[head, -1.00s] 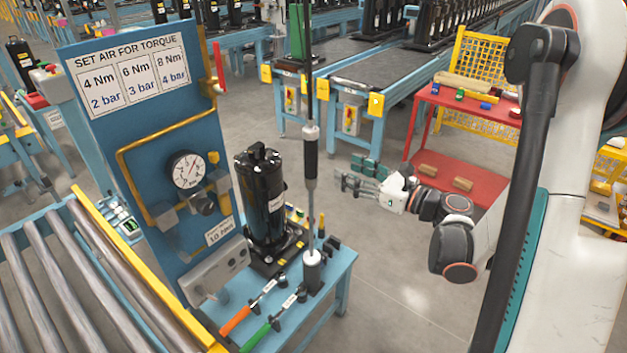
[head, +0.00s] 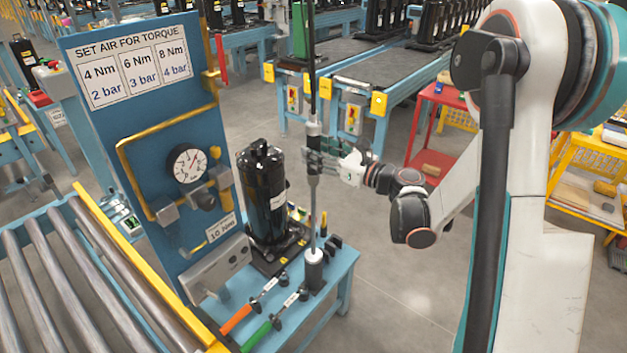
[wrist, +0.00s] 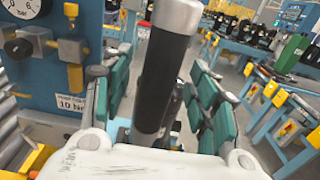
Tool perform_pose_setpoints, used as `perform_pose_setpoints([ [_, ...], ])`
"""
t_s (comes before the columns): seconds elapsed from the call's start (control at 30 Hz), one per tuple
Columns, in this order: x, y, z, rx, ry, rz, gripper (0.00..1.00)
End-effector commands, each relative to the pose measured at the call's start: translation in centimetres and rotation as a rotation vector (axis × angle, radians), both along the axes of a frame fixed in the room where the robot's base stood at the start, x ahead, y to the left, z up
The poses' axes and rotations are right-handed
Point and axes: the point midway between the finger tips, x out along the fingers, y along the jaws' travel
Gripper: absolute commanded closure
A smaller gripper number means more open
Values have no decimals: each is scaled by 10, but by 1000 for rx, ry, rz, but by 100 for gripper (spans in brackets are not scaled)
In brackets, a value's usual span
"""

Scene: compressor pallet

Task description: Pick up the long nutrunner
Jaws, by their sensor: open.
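The long nutrunner (head: 313,185) stands upright on the blue bench, its lower end in a holder (head: 314,268). It has a thin shaft and a dark grip section. My gripper (head: 324,150) is level with the upper part of the tool, at its right side in the head view. In the wrist view the dark grip of the nutrunner (wrist: 163,75) rises between the two green-padded fingers of my gripper (wrist: 160,105), with a gap visible on the right side. The gripper is open around it. Contact on the left side is hard to tell.
A black compressor (head: 264,195) stands left of the tool. A blue torque panel (head: 140,110) with a gauge is further left. Orange and green-handled wrenches (head: 262,330) lie at the bench front. A red cart (head: 440,130) stands behind at right. The floor right of the bench is clear.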

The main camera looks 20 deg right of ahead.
Motion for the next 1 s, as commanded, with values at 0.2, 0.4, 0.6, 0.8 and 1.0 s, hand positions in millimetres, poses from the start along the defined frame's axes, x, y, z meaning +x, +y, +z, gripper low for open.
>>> perform_pose_setpoints([
  [0.2, 16, 12, 0, 0, 0, 0, 46],
  [0.4, 16, 12, 0, 0, 0, -1, 55],
  [0.6, 16, 12, 0, 0, 0, -1, 100],
  [0.8, 16, 12, 1, 2, -1, -1, 100],
  [1.0, 16, 12, 1, 2, -1, -1, 100],
])
